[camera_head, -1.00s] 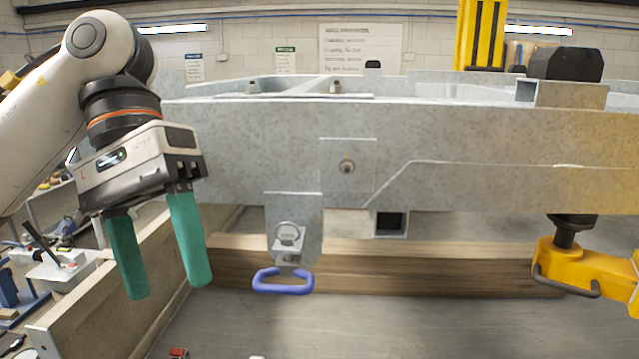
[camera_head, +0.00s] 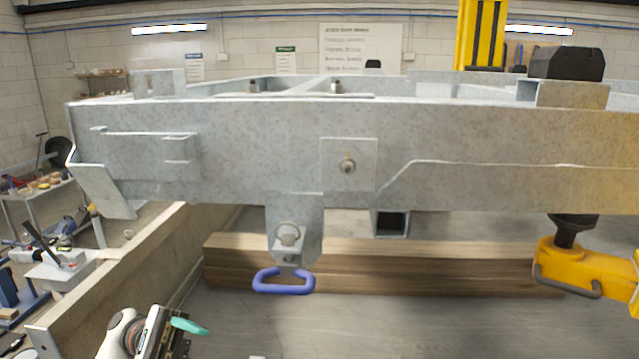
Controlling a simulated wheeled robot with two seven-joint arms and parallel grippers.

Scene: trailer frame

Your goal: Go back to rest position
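My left gripper (camera_head: 185,328) is at the bottom left of the head view, low in front of the wooden board. One teal finger shows, seen nearly end-on; the other finger is hidden or out of frame, so its opening cannot be made out. It is apart from the trailer frame (camera_head: 250,150), a grey galvanized beam across the view. A blue ring handle (camera_head: 284,281) hangs from a bracket (camera_head: 294,225) under the frame, to the right of and above my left gripper. My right gripper is not in view.
A wooden board (camera_head: 120,270) runs along the left, and stacked timbers (camera_head: 400,268) lie behind the blue handle. A yellow jack part (camera_head: 585,270) stands at the right. A cart with tools (camera_head: 45,200) is at the far left.

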